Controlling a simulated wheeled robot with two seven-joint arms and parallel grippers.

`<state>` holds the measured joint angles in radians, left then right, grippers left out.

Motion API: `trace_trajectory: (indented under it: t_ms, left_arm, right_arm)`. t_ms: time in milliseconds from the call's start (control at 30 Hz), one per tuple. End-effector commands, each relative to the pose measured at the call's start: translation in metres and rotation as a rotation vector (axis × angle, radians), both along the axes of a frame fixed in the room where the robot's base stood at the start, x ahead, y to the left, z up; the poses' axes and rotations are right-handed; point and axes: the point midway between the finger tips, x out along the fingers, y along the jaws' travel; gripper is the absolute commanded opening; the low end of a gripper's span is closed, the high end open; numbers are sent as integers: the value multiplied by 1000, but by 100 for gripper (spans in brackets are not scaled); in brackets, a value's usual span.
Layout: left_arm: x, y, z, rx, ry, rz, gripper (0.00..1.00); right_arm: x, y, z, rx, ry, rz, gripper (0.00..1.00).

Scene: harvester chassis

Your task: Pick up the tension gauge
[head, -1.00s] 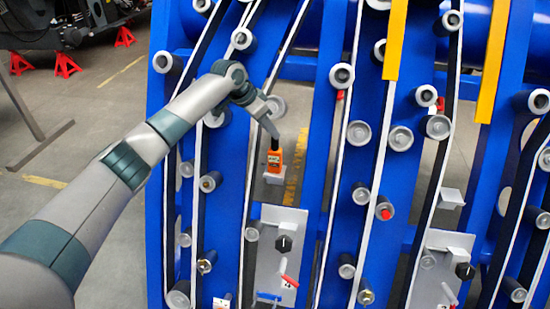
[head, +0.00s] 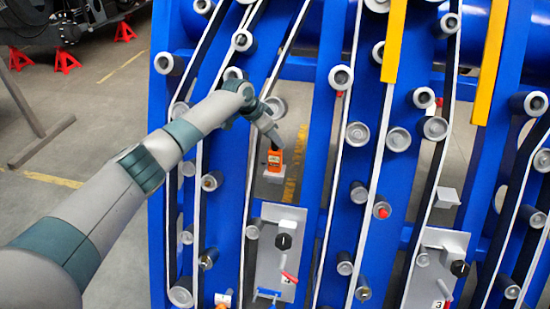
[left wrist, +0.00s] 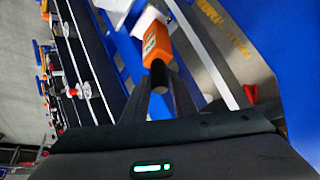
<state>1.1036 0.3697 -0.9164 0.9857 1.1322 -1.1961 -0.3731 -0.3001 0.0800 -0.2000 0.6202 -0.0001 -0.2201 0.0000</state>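The tension gauge (head: 275,161) is an orange device with a dark upper end. It sits on a small white holder (head: 273,176) on the blue chassis. My left gripper (head: 276,143) is at the gauge's dark top end, coming from above left. In the left wrist view the orange gauge body (left wrist: 157,45) points its dark end toward me, between the two dark fingers (left wrist: 162,85). The fingers look apart, one on each side of that end; whether they touch it is hard to see. My right gripper is not in view.
Blue uprights of the chassis (head: 316,170) carry many grey rollers and white-edged belts close around the gauge. Below it is a grey plate (head: 268,262) with a black knob and a red lever. Yellow bars (head: 395,40) hang at upper right. Open floor lies at left.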

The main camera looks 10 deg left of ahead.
Motion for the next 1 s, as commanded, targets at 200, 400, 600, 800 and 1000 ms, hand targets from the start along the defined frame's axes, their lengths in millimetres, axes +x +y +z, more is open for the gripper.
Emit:
trace_trajectory:
  t_ms: [200, 400, 600, 800, 1000]
  left_arm:
    - [0, 0, 0, 0, 0, 0, 0]
    - [1, 0, 2, -1, -2, 0, 0]
    - [1, 0, 3, -1, -3, 0, 0]
    - [1, 0, 15, -1, -4, -1, 0]
    - [-3, -4, 43, -1, -5, -4, 0]
  right_arm:
    - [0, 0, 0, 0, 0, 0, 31]
    - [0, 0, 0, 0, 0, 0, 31]
    - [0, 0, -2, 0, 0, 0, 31]
    - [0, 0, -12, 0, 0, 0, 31]
    - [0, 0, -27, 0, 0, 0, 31]
